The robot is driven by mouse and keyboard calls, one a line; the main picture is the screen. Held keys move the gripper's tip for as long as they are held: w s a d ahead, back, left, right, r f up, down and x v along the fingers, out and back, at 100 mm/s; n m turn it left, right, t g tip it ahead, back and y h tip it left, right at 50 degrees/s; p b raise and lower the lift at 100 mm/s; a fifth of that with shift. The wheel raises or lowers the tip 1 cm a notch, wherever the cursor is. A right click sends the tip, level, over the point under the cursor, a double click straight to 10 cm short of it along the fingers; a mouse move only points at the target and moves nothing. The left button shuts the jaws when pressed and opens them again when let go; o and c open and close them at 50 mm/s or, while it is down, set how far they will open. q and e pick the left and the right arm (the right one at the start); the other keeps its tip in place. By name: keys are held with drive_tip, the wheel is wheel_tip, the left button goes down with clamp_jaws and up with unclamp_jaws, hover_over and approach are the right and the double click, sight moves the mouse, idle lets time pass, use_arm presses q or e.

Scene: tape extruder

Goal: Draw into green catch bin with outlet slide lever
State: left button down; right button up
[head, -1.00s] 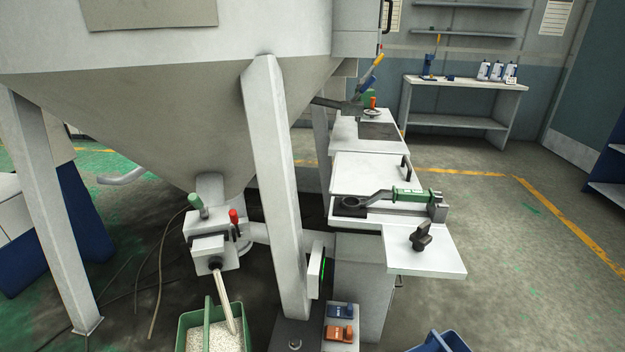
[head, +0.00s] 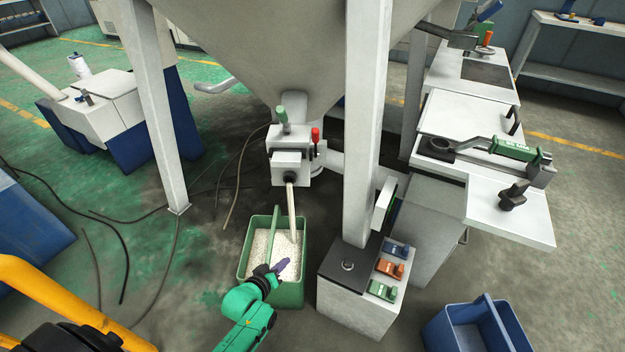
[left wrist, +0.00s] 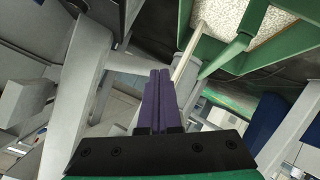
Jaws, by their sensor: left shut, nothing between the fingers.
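The green catch bin (head: 246,262) stands on the floor under the hopper outlet, with pale granules (head: 262,250) in it. A pale, straight stream or tube (head: 292,212) runs from the outlet block (head: 286,163) down into the bin. The block carries a green-handled lever (head: 281,116) and a red-handled lever (head: 315,136); I cannot tell which is the slide lever. My left gripper (head: 284,266), with purple fingers, is shut and empty, in front of the bin and below both levers. In the left wrist view its fingers (left wrist: 160,95) lie together, with the bin (left wrist: 232,50) at upper right. My right gripper is out of view.
A hopper leg (head: 366,130) stands right of the outlet. Blue, orange and green pedals or switches (head: 390,269) sit on a low box right of the bin. A blue bin (head: 455,335) is at lower right. Cables lie on the floor at left.

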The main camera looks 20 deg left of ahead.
sight(314, 138)
use_arm(q)
drive_tip(key=w+r+n+t+b, duration=0.2)
drive_tip(key=w+r+t+b, duration=0.15)
drive_tip(key=w+b, duration=0.2)
wheel_tip(314, 138, up, 22)
drive_tip(key=d+n+t+h+b, duration=0.1)
drive_tip(key=n+t+h+b, duration=0.1)
drive_tip(key=n+t+b, duration=0.55)
drive_tip(key=shift+m+t, duration=0.3)
drive_tip(key=shift+m, duration=0.65)
drive_tip(key=b+x, duration=0.4)
drive_tip(key=x, duration=0.9)
drive_tip(key=shift+d+r, duration=0.15)
drive_tip(key=shift+d, duration=0.05)
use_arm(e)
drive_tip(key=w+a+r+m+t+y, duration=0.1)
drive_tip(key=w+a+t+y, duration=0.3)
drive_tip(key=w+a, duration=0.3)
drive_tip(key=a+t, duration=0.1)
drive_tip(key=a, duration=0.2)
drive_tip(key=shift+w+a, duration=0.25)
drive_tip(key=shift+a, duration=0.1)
use_arm(q)
drive_tip(key=shift+r, duration=0.1)
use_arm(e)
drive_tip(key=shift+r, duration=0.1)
